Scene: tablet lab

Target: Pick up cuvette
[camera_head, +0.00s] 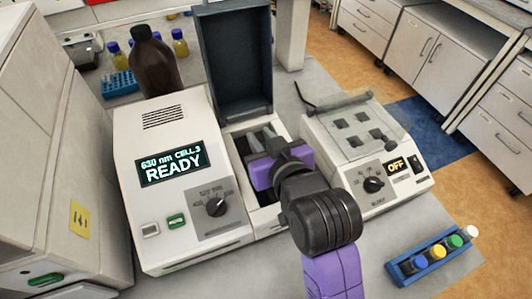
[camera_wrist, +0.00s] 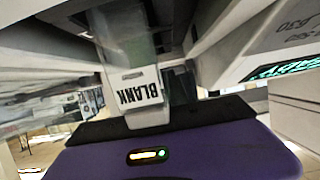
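A clear cuvette (camera_wrist: 143,95) with a white label reading BLANK shows in the wrist view, upside down in the picture and close in front of my gripper's purple body. In the head view, my gripper (camera_head: 261,140) reaches into the open sample compartment of the white spectrophotometer (camera_head: 185,125). Its grey fingers point toward the back of the compartment, under the raised dark lid (camera_head: 235,60). The cuvette cannot be made out in the head view, as my gripper and wrist cover much of the compartment. Whether the fingers touch or grip the cuvette is unclear.
The display (camera_head: 173,161) reads 630 nm CELL 3 READY. A brown bottle (camera_head: 153,65) stands behind. A white instrument (camera_head: 365,150) with a clear cover and an OFF display sits close on the right. A blue rack (camera_head: 435,257) of capped vials lies front right.

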